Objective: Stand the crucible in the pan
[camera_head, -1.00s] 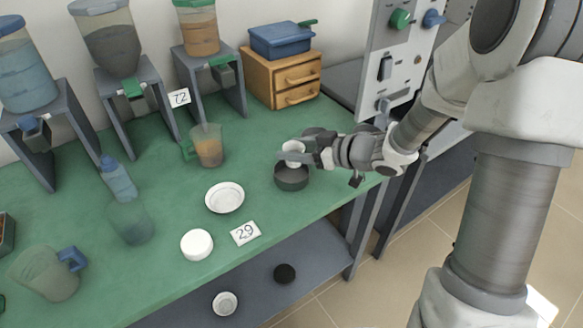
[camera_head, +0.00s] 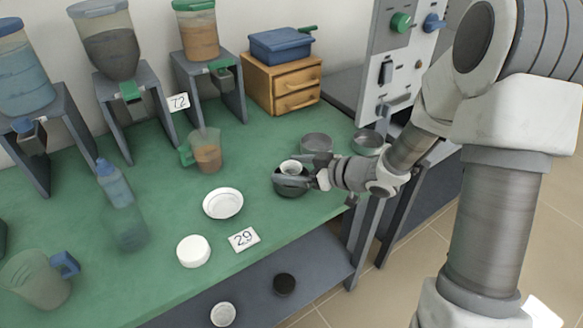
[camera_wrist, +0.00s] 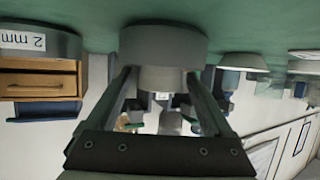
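The crucible (camera_head: 291,166) is a small white cup, upright, with its open top showing in the head view. The pan (camera_head: 288,188) is a dark grey round dish on the green bench. My gripper (camera_head: 308,179) reaches in from the right with its fingers at the crucible, just over the pan. In the wrist view, which is upside down, the crucible (camera_wrist: 165,79) sits between the two fingers, and the wall of the pan (camera_wrist: 163,44) hides its lower part. Whether its base touches the pan floor is hidden.
Two grey metal sieves or dishes (camera_head: 316,143) (camera_head: 367,142) stand behind my gripper. A white dish (camera_head: 223,203), a white lid (camera_head: 193,250) and a card marked 29 (camera_head: 243,239) lie to the left. The bench's front edge is close.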

